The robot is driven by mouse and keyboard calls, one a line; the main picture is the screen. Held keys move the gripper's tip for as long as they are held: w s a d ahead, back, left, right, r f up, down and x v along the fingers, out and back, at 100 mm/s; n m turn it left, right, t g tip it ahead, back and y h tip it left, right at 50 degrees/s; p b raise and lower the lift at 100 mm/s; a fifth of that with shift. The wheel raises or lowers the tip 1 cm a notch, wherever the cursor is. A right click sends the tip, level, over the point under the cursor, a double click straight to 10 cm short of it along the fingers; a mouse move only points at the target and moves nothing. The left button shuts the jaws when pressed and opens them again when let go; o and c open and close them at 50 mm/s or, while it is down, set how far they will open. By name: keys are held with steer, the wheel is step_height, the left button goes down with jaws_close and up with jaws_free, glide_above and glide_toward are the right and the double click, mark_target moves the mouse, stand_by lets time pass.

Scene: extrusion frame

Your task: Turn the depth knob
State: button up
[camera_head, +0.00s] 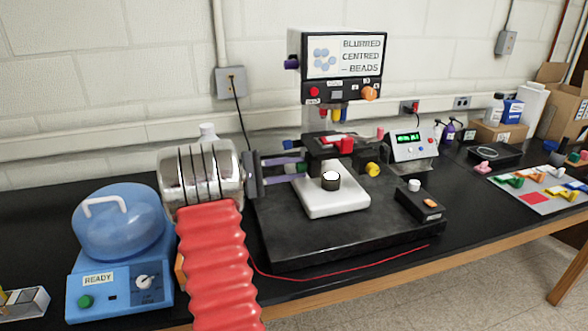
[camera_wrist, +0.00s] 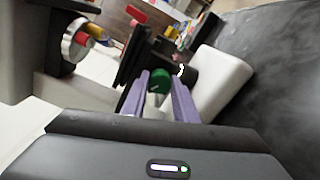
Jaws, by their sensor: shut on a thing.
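A microscope-like instrument with a screen (camera_head: 345,57) reading "BLURRED CENTRED – BEADS" stands on a black base at the centre. My gripper (camera_head: 303,168) reaches in from the left, its two purple fingers at the instrument's left side. In the wrist view, my gripper (camera_wrist: 161,84) is shut on a green knob (camera_wrist: 158,80). The green knob (camera_head: 290,170) shows only in part between the fingers in the head view. No readable label shows which knob is the depth knob. A white block (camera_head: 335,205) with a dark round piece (camera_head: 331,183) sits below the head.
A blue "READY" machine (camera_head: 120,278) stands left. A small control box (camera_head: 420,205) and a green-display unit (camera_head: 410,145) stand right. A red cable crosses the front.

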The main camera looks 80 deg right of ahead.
steer(key=shift+f+n, duration=0.25)
steer(key=shift+n, duration=0.65)
steer(key=o, duration=0.7)
steer(key=shift+w, duration=0.1)
steer(key=o, duration=0.4)
steer(key=shift+r, duration=0.15)
steer(key=shift+c, duration=0.2)
steer(key=v, duration=0.7)
steer(key=shift+w, duration=0.2)
steer(key=shift+a, duration=0.1)
